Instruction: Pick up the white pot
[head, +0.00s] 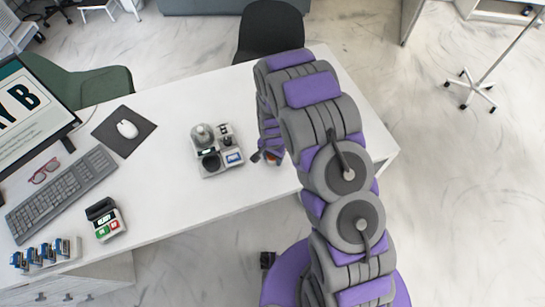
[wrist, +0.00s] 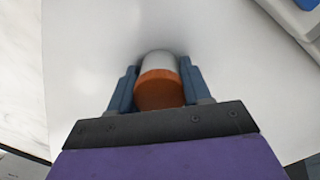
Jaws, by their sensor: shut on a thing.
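A small round pot (wrist: 160,65), white on one part and orange on the other, sits between the two blue-grey fingers of my gripper (wrist: 158,78) in the wrist view. My gripper is shut on it. In the head view my gripper (head: 267,156) is low over the desk's near right part, mostly hidden by my arm; only a bit of orange shows there. I cannot tell whether the pot touches the desk.
The white desk (head: 180,90) holds a grey tray (head: 218,168) of small items just left of my gripper. Farther left are a card terminal (head: 104,219), keyboard (head: 62,192), mouse (head: 127,129) and monitor (head: 28,115). A dark chair (head: 271,27) stands behind the desk.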

